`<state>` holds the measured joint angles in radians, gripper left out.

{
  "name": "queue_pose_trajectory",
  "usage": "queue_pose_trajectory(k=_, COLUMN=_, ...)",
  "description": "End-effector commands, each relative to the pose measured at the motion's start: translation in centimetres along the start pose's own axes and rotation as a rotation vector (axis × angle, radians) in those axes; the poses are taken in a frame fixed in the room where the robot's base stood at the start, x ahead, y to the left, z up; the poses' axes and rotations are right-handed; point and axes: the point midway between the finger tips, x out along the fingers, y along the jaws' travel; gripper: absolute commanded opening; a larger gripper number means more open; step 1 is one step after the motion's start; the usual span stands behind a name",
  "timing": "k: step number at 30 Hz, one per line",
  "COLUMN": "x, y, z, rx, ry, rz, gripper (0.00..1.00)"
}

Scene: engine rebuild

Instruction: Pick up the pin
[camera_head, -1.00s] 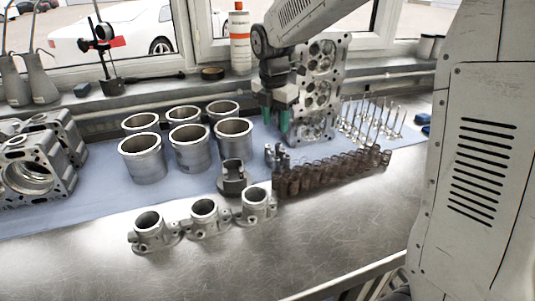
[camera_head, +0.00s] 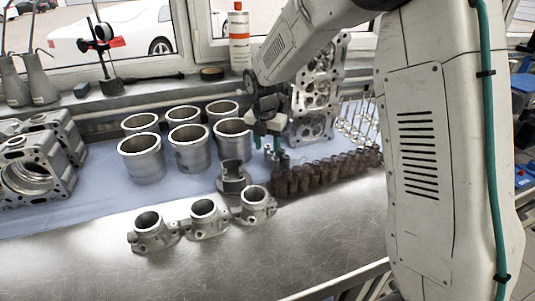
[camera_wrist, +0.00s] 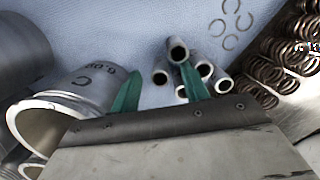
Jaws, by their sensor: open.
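Several hollow metal pins (camera_wrist: 178,50) stand in a small cluster on the blue mat in the wrist view. In the head view the pins (camera_head: 281,162) are partly hidden just below my gripper. My gripper (camera_head: 266,137) points down over the cluster, its green fingers apart. In the wrist view my gripper (camera_wrist: 160,84) is open, with the left finger on the cluster's left side and the right finger overlapping the tallest-looking pin. Whether that finger touches a pin cannot be told. No pin is visibly held.
Valve springs (camera_head: 325,173) are close on the right. A piston (camera_head: 233,179) and a cylinder head (camera_head: 315,95) are near. The front of the metal bench (camera_head: 200,270) is clear.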

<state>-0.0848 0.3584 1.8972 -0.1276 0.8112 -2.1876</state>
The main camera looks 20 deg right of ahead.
Motion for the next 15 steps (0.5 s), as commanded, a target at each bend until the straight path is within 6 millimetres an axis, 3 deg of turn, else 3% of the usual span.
queue_pose_trajectory(k=3, x=-0.02, y=-0.01, z=0.0, rx=0.0, ry=0.0, rz=0.0, gripper=0.45)
queue_pose_trajectory(k=8, x=-0.04, y=-0.01, z=0.0, rx=0.001, ry=0.0, rz=0.0, gripper=0.04)
queue_pose_trajectory(k=9, x=-0.04, y=-0.01, z=0.0, rx=0.001, ry=0.0, rz=0.0, gripper=0.0)
queue_pose_trajectory(k=15, x=-0.06, y=-0.01, z=0.0, rx=0.001, ry=0.0, rz=0.0, gripper=0.0)
